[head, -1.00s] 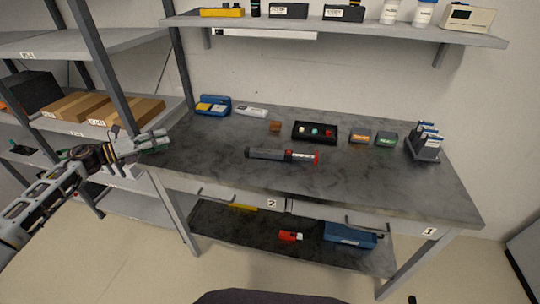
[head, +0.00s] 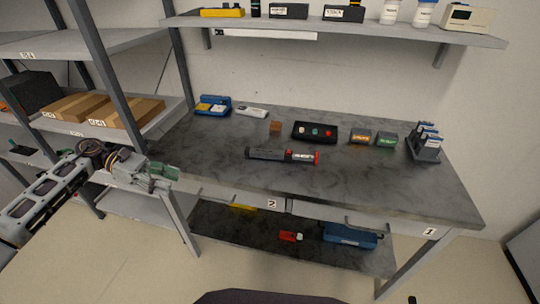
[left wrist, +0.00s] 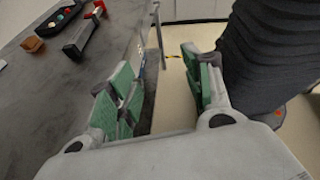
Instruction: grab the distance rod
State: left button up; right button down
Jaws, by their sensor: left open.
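The distance rod, seemingly the dark grey cylinder (head: 266,154) with a red end and a white label, lies on its side across the middle of the dark tabletop (head: 350,180). It also shows at the upper left of the left wrist view (left wrist: 78,43). My left gripper (head: 172,172) is open and empty at the left front edge of the table, left of the rod and apart from it. In the left wrist view its two green-padded fingers (left wrist: 165,85) stand apart with floor between them. My right gripper is not in view.
Behind the rod are a brown block (head: 275,128), a black tray with coloured buttons (head: 301,138) and small orange and green boxes. A grey rack (head: 428,150) stands at the right. A wall shelf (head: 300,27) hangs above. The tabletop in front of the rod is clear.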

aim_at(249, 151)
jog(key=i+l, duration=0.75)
jog(key=i, duration=0.1)
